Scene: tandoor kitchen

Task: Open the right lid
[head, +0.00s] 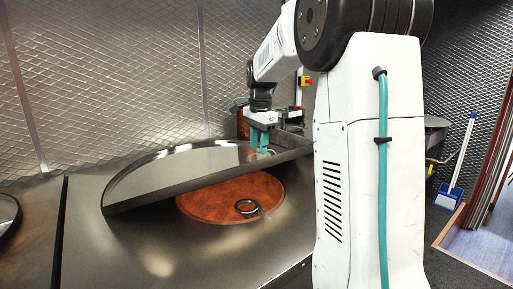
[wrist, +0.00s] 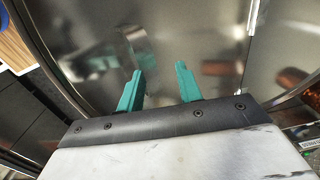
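The right lid (head: 180,178) is a large shiny metal plate with a curved back rim and a straight front edge. It is tilted up above the counter, and a round orange-brown surface (head: 210,202) shows beneath it. My gripper (head: 262,150) is at the lid's raised right part, with its teal fingers pointing down at the metal. Whether the fingertips touch the lid, I cannot tell.
A dark ring (head: 247,208) lies on the orange-brown surface. The steel counter (head: 150,255) is clear in front. Part of another round lid (head: 7,215) shows at the left edge. A quilted metal wall (head: 110,80) stands behind. A blue-and-white dustpan (head: 449,196) is at right.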

